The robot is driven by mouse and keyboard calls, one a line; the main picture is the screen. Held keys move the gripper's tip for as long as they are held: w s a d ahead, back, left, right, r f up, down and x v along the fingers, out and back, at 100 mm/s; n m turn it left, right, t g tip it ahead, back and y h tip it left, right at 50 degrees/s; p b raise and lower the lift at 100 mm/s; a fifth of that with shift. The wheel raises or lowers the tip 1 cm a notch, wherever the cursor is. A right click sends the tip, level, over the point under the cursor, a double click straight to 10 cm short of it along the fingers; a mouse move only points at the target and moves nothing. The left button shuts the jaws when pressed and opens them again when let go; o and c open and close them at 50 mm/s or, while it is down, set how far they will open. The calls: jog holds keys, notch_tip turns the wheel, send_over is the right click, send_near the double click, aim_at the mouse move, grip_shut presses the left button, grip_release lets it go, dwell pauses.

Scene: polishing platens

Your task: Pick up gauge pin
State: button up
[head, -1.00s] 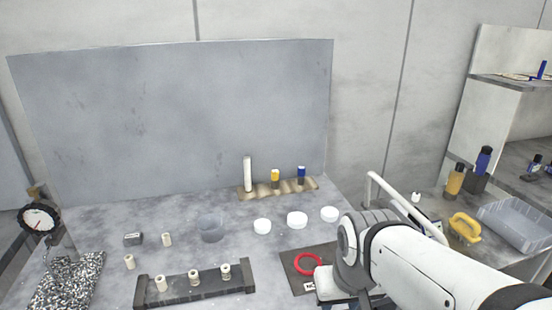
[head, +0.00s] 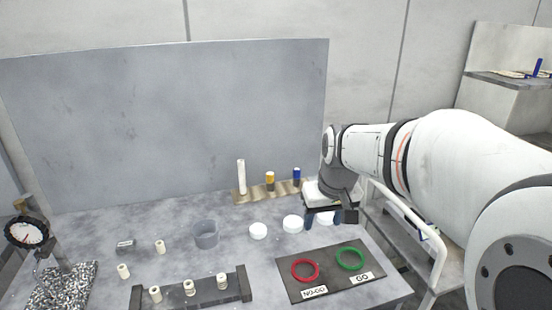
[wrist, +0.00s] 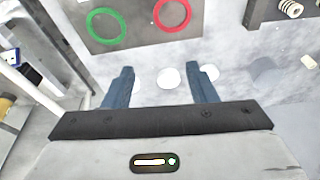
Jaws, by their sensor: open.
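No item is labelled as the gauge pin. Small cream pins are the likely candidates: two stand loose on the bench at left, a front one (head: 123,271) and a back one (head: 160,247). Three more, including a middle pin (head: 189,287), stand in a dark rack (head: 206,294). One racked pin (wrist: 290,8) shows at the top right of the wrist view. My gripper (head: 321,222) is open and empty above the right part of the bench, well right of the pins.
A dark mat (head: 328,265) carries a red NO-GO ring (head: 305,270) and a green GO ring (head: 351,258). White discs (head: 258,230), a grey cup (head: 206,234), a small grey block (head: 126,246) and a wooden bottle rack (head: 268,191) stand around. A dial gauge (head: 27,232) is far left.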

jog(key=w+r+n+p, duration=0.1)
jog(key=w+n+p, duration=0.15)
jog(key=w, duration=1.75)
jog(key=n+t+y+p, duration=0.1)
jog(key=y+p, duration=0.1)
jog(key=p, duration=0.1)
send_over(296, 176)
jog(key=d, duration=0.1)
jog(key=f, duration=0.5)
jog(key=s+f, duration=0.1)
jog(key=f, duration=0.1)
jog(key=shift+d+f, duration=0.15)
jog(key=shift+w+f+n, duration=0.25)
jog(key=shift+w+f, duration=0.15)
jog(key=shift+f, duration=0.15)
jog(key=p+x, duration=0.2)
jog(key=x, duration=0.5)
jog(key=shift+d+f, duration=0.1)
jog(key=shift+f, duration=0.05)
jog(key=shift+s, duration=0.1)
jog(key=c, duration=1.1)
